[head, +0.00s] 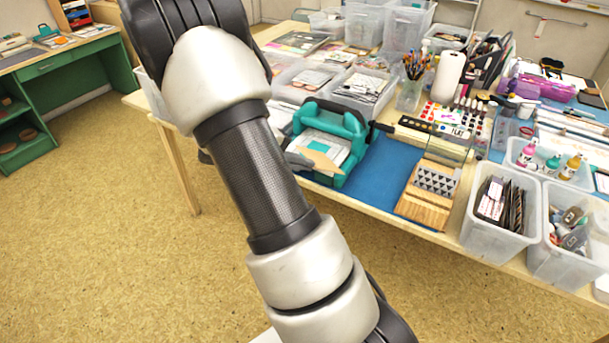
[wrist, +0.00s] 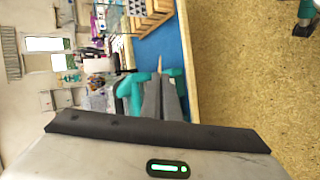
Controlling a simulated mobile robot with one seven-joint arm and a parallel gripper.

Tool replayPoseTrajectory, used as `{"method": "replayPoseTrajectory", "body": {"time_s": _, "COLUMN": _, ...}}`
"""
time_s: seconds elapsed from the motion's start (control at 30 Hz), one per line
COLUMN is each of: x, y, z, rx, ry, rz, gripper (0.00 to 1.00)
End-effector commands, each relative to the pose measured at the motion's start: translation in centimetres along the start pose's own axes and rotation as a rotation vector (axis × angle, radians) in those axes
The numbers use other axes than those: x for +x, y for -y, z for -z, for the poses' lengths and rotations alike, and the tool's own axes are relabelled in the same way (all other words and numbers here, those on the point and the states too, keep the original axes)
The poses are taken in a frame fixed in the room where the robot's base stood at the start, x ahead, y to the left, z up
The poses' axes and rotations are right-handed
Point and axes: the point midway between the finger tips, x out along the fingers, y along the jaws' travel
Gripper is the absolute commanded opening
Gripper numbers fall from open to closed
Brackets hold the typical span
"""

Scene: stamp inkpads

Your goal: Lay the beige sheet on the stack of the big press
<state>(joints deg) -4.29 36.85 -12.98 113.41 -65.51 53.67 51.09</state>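The big teal press (head: 353,127) stands near the table's front edge, with a pale stack (head: 330,143) in its opening. My gripper (head: 303,160) is at the press's front left, mostly hidden behind my arm. It holds the beige sheet (head: 322,161), which reaches over the front of the stack; I cannot tell whether they touch. In the wrist view the two grey fingers (wrist: 161,80) are close together. The beige sheet (wrist: 160,63) shows almost edge-on at their tips, with teal press parts (wrist: 130,88) beside them.
A blue mat (head: 385,168) lies right of the press, with a wooden block rack (head: 425,205) on its right. Clear bins (head: 497,222) stand farther right. Boxes of cards (head: 360,90) stand behind the press. The floor (head: 120,240) in front of the table is clear.

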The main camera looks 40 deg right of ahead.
Motion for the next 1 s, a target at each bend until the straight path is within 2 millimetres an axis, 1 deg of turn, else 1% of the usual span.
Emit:
{"method": "replayPoseTrajectory", "body": {"time_s": 0.03, "x": 2.7, "y": 1.0, "z": 0.6, "rx": -0.031, "ry": -0.026, "rz": -0.104, "gripper": 0.0}}
{"method": "replayPoseTrajectory", "body": {"time_s": 0.1, "x": 4.8, "y": 0.6, "z": 1.8, "rx": -0.063, "ry": -0.089, "rz": -0.24, "gripper": 0.0}}
{"method": "replayPoseTrajectory", "body": {"time_s": 0.2, "x": 6.7, "y": 0.7, "z": 3.6, "rx": -0.103, "ry": -0.198, "rz": -0.392, "gripper": 0.0}}
{"method": "replayPoseTrajectory", "body": {"time_s": 0.3, "x": 8.0, "y": 1.4, "z": 5.4, "rx": -0.13, "ry": -0.309, "rz": -0.497, "gripper": 0.0}}
{"method": "replayPoseTrajectory", "body": {"time_s": 0.4, "x": 8.6, "y": 2.1, "z": 6.7, "rx": -0.144, "ry": -0.398, "rz": -0.562, "gripper": 0.0}}
{"method": "replayPoseTrajectory", "body": {"time_s": 0.53, "x": 8.8, "y": 2.5, "z": 7.6, "rx": -0.148, "ry": -0.461, "rz": -0.599, "gripper": 0.0}}
{"method": "replayPoseTrajectory", "body": {"time_s": 1.0, "x": 8.8, "y": 2.7, "z": 7.6, "rx": -0.146, "ry": -0.477, "rz": -0.603, "gripper": 0.0}}
